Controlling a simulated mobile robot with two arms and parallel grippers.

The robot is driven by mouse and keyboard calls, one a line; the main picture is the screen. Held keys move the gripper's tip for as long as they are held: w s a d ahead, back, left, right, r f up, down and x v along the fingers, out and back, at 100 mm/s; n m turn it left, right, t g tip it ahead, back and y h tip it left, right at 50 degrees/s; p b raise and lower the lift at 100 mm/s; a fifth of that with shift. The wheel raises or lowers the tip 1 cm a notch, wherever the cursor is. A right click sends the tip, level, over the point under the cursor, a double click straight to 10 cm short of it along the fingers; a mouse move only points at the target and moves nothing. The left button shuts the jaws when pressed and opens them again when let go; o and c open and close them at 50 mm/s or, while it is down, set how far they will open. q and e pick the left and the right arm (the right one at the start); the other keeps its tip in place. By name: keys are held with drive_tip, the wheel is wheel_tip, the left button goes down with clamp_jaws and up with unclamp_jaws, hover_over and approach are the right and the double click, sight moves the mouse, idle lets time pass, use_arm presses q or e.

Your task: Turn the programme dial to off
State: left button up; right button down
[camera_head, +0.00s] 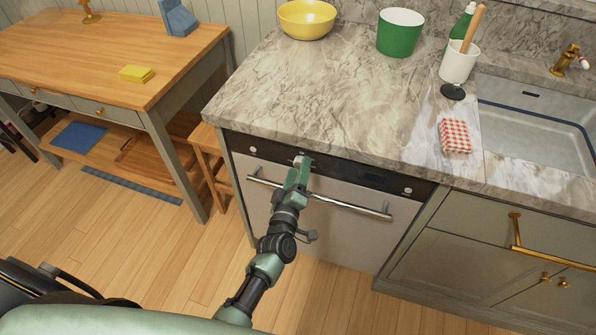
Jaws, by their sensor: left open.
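The dishwasher (330,225) has a silver front, a black control strip (345,173) along its top and a long bar handle (350,206). My left gripper (300,163) is open at the strip, its fingertips at a small pale knob-like part, left of the strip's middle. The gripper largely hides this part, so I cannot tell whether they touch it or how it is turned. A small round light control (253,150) shows at the strip's left end and another (408,190) at its right end. The markings are too small to read. My right gripper is not in view.
The marble counter (330,95) overhangs just above the strip, and the bar handle crosses below my gripper. The sink (540,115) and cabinet (480,245) are to the right. A wooden table (190,50) and stool (205,140) are to the left. The floor in front is clear.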

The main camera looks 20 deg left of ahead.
use_arm(q)
drive_tip(key=shift+s, duration=0.1)
drive_tip(key=s, duration=0.7)
drive_tip(key=shift+s+d, duration=0.3)
drive_tip(key=shift+d, duration=0.05)
drive_tip(key=s+d+f+m+g+h, duration=0.15)
drive_tip(key=s+f+m+g, duration=0.4)
drive_tip(key=f, duration=0.85)
drive_tip(key=s+d+f+m+g+h, duration=0.1)
drive_tip(key=s+f+m+g+h, duration=0.15)
drive_tip(key=s+f, duration=0.8)
drive_tip(key=s+a+f+m+g, duration=0.2)
drive_tip(key=s+f, duration=0.4)
drive_tip(key=s, duration=0.3)
drive_tip(key=s+a+f+m+g+y, duration=0.1)
drive_tip(key=s+a+f+g, duration=0.3)
drive_tip(key=s, duration=0.5)
drive_tip(key=s+a+f+m+g+y, duration=0.1)
drive_tip(key=s+a+f+m+g, duration=0.2)
drive_tip(key=s+f, duration=0.5)
drive_tip(key=shift+s+a+m, duration=0.45)
drive_tip(key=shift+a+m, duration=0.05)
drive_tip(key=shift+a, duration=0.05)
